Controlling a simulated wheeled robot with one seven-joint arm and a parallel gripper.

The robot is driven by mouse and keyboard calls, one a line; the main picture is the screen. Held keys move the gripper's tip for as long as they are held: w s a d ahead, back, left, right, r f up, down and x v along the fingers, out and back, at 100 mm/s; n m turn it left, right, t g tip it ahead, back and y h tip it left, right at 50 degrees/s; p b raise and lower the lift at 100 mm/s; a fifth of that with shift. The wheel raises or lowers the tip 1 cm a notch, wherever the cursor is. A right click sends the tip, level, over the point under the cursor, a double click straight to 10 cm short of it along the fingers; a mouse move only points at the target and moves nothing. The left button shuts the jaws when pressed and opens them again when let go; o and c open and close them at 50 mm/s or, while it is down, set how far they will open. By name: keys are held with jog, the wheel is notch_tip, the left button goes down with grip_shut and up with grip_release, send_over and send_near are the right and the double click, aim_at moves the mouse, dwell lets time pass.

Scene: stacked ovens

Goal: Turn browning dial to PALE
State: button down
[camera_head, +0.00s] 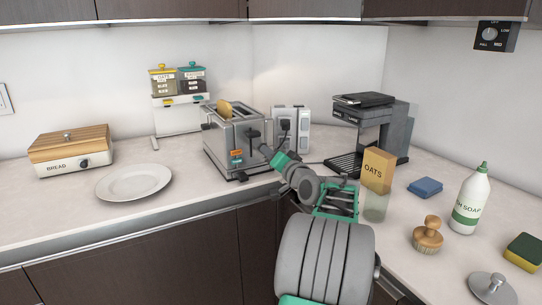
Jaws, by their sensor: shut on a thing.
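The silver toaster (220,151) stands on the counter near the corner, with a slice of bread (224,107) in its slot. Its front has a dark lever (252,134) and small orange and blue labels (236,155). My gripper (263,149) reaches in from the right to the right part of the toaster's front. It is shut on what appears to be the browning dial. The dial itself is hidden behind the fingers, so its marks and setting cannot be read.
A plate (134,182) and a bread box (71,156) lie left. A canister rack (180,113) stands behind. A coffee machine (385,125), oats box (378,169), sponge (425,187), brush (428,234) and soap bottle (470,199) stand right. Bare counter lies before the toaster.

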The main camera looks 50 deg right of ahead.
jog(key=c, duration=1.2)
grip_release()
jog(key=shift+o, duration=0.2)
jog(key=shift+s, duration=0.1)
jog(key=v, duration=0.7)
jog(key=shift+s, duration=0.35)
jog(key=shift+a, duration=0.1)
